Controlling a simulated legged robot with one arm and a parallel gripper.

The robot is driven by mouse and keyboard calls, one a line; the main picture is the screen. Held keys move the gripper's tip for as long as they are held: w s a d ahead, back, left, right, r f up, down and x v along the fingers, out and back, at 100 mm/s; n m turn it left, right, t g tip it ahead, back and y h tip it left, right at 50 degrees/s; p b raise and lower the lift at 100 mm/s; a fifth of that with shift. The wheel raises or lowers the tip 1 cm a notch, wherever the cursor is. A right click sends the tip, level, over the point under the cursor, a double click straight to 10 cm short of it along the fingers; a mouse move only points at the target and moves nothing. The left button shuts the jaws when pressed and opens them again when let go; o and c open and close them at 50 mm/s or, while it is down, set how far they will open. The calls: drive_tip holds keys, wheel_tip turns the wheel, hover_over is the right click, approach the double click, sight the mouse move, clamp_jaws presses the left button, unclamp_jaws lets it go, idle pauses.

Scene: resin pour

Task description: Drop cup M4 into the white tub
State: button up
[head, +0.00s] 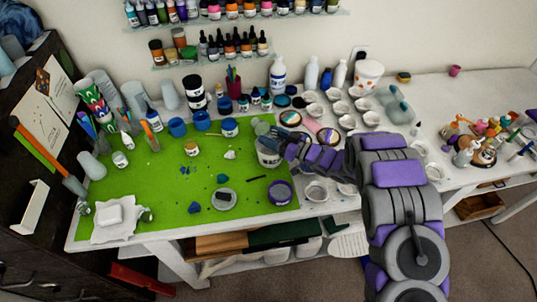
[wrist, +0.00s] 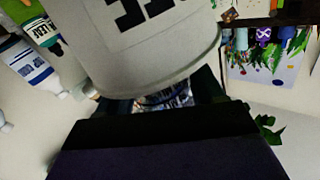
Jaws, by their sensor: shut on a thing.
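My gripper (head: 276,136) is at the right end of the green mat, shut on a small translucent grey cup (head: 262,127). I cannot read a label on this cup. The white tub (head: 268,154), with dark print, stands just below the cup and gripper in the head view. In the wrist view the tub (wrist: 155,45) fills the top, very close, with large black letters. Between the dark fingertips (wrist: 165,101) a clear, patterned patch shows, perhaps the cup. I cannot tell whether the cup is over the tub's mouth or beside it.
The green mat (head: 150,190) holds blue pots (head: 177,127), a purple-rimmed jar (head: 279,192) and a grey dish (head: 224,199). Several white cups (head: 316,191) stand around my arm. Bottles (head: 278,73) line the back. The mat's left middle has free room.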

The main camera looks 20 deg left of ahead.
drive_tip(key=shift+a+f, duration=0.1)
drive_tip(key=shift+f, duration=0.15)
drive_tip(key=shift+d+r, duration=0.15)
drive_tip(key=shift+d, duration=0.35)
drive_tip(key=o, duration=0.6)
drive_tip(key=shift+d+r, duration=0.1)
drive_tip(key=shift+d, duration=0.3)
drive_tip(key=shift+o, duration=0.7)
drive_tip(key=shift+d+r, duration=0.1)
drive_tip(key=shift+d, duration=0.1)
drive_tip(key=o, duration=0.3)
drive_tip(key=shift+o, duration=0.5)
drive_tip(key=shift+a, duration=0.35)
drive_tip(key=shift+a+f, duration=0.2)
drive_tip(key=shift+a, duration=0.35)
drive_tip(key=r, duration=0.2)
drive_tip(key=r+p, duration=0.1)
drive_tip(key=shift+w+d+r, duration=0.1)
drive_tip(key=shift+d+r, duration=0.2)
drive_tip(key=shift+r, duration=0.1)
drive_tip(key=s+d+p, duration=0.1)
drive_tip(key=s+d, duration=0.6)
drive_tip(key=s, duration=0.6)
drive_tip(key=shift+s+d+r+p, duration=0.3)
drive_tip(key=shift+d+r, duration=0.1)
drive_tip(key=shift+r, duration=0.05)
drive_tip(key=shift+d, duration=0.1)
